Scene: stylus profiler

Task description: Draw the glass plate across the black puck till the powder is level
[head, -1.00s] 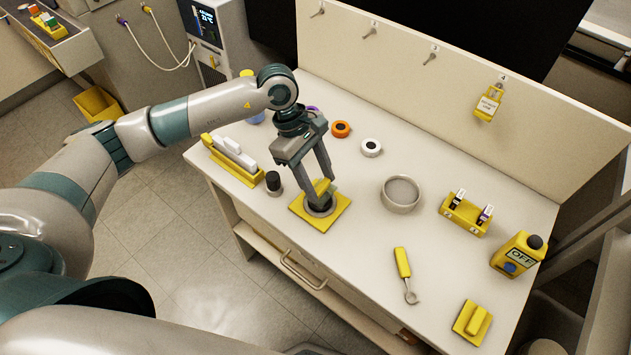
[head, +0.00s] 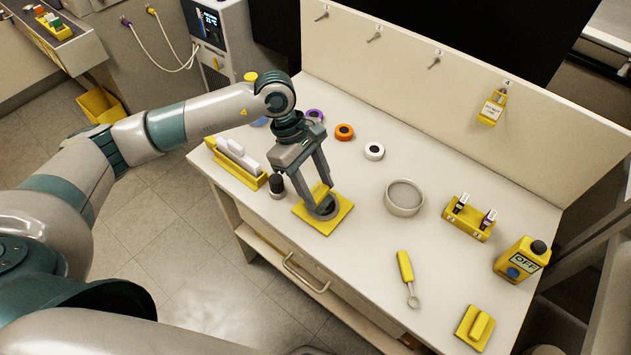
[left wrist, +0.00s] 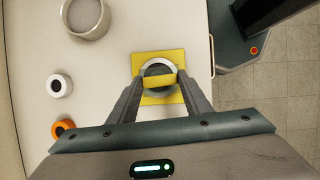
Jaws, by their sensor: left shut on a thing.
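The black puck (head: 329,212) sits in a grey ring on a square yellow base (head: 343,216) near the table's front edge. In the left wrist view the grey ring (left wrist: 158,66) shows on the base (left wrist: 145,58). My left gripper (head: 322,206) points down over the base. It is shut on a yellow grip (left wrist: 160,80), which spans between its fingers over the near part of the puck. The glass itself is too clear to make out, and so is the powder's surface. My right gripper is not in view.
A grey round dish (head: 404,197), white roll (head: 373,151) and orange roll (head: 344,132) lie behind and to the right. A yellow-handled tool (head: 406,270) lies front right, with clear table between.

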